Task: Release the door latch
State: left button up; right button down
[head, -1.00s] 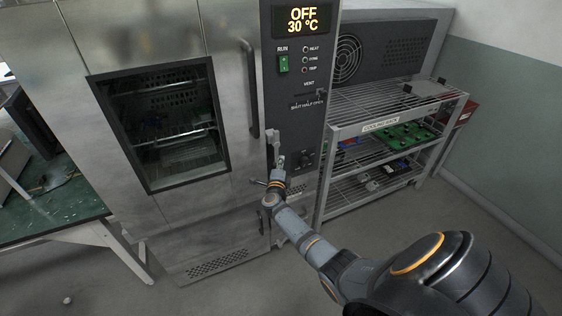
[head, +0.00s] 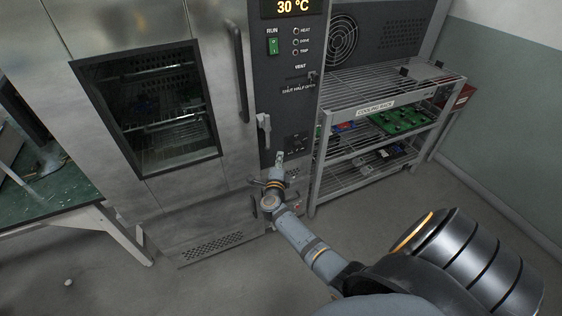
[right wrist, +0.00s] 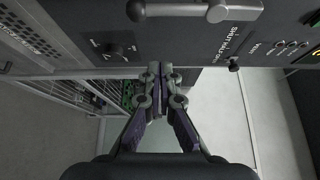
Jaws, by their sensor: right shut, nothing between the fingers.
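The door latch (head: 263,130) is a light grey lever hanging upright at the door's right edge, beside the dark control panel. In the right wrist view the latch (right wrist: 178,11) runs across the top of the picture. The oven door (head: 215,150) looks closed, with a dark window and a long vertical handle (head: 240,75). My right gripper (head: 279,156) is just below and right of the latch in the head view. Its fingertips (right wrist: 160,72) are together and empty, apart from the latch in the right wrist view. My left gripper is not in view.
The control panel (head: 285,100) has a green run switch and a vent slider. A wire cooling rack (head: 345,130) with green boards stands to the right. A green-topped table (head: 55,205) stands at the left.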

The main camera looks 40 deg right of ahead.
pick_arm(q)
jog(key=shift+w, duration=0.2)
pick_arm(e)
jog(key=shift+v, duration=1.15)
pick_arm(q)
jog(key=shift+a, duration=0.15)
